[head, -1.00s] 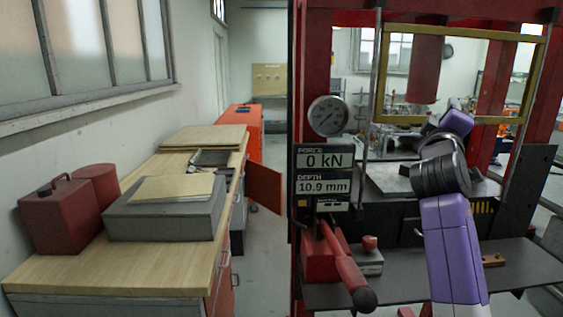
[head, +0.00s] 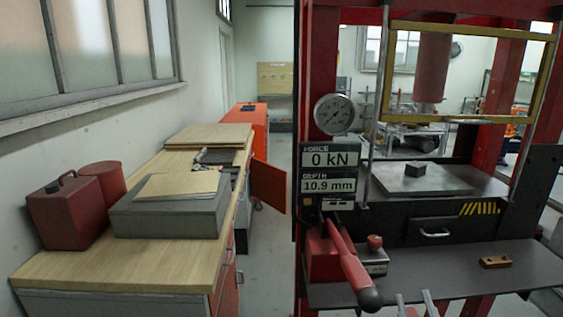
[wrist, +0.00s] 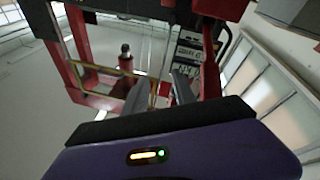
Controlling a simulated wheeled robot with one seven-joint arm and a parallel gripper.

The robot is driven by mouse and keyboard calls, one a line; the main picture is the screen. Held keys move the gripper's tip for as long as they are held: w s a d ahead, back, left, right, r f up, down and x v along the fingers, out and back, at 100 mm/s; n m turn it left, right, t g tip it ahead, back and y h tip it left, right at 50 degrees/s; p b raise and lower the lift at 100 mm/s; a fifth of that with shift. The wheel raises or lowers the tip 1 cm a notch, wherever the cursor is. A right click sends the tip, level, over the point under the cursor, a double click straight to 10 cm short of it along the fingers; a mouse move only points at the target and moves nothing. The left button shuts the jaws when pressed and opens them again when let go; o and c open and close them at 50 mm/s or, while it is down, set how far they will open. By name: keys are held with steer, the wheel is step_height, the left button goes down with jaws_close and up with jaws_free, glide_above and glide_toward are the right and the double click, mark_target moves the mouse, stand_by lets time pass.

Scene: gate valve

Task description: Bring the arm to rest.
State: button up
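My gripper (head: 415,296) shows only as two pale fingertips at the bottom edge of the head view, in front of the press's black shelf. The rest of my arm is out of that view. In the wrist view the two dark fingers of my gripper (wrist: 159,85) stand apart with nothing between them. The red press (head: 318,70) fills the right half of the head view. A small dark block (head: 416,169) sits on its grey plate (head: 450,183), below the red ram (head: 433,75) and apart from it. The display (head: 329,172) reads 0 kN and 10.9 mm.
A red pump lever (head: 350,265) juts forward from the press's left side. A brown piece (head: 495,262) lies on the black shelf (head: 440,275). A wooden bench (head: 120,270) with a red can (head: 68,213) and grey box runs along the left. Floor shows between bench and press.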

steer(key=s+a+f+m+g, duration=0.1)
steer(key=s+f+g, duration=0.1)
steer(key=s, duration=1)
steer(key=s+a+f+m+g+y, duration=0.1)
steer(key=s+f, duration=0.4)
steer(key=s, duration=0.7)
steer(key=s+a+f+m+g, duration=0.1)
steer(key=s+f+g, duration=0.2)
steer(key=s, duration=0.9)
steer(key=shift+a+f+m+y, duration=0.3)
steer(key=shift+a+f+y, duration=0.05)
steer(key=shift+f+y, duration=0.05)
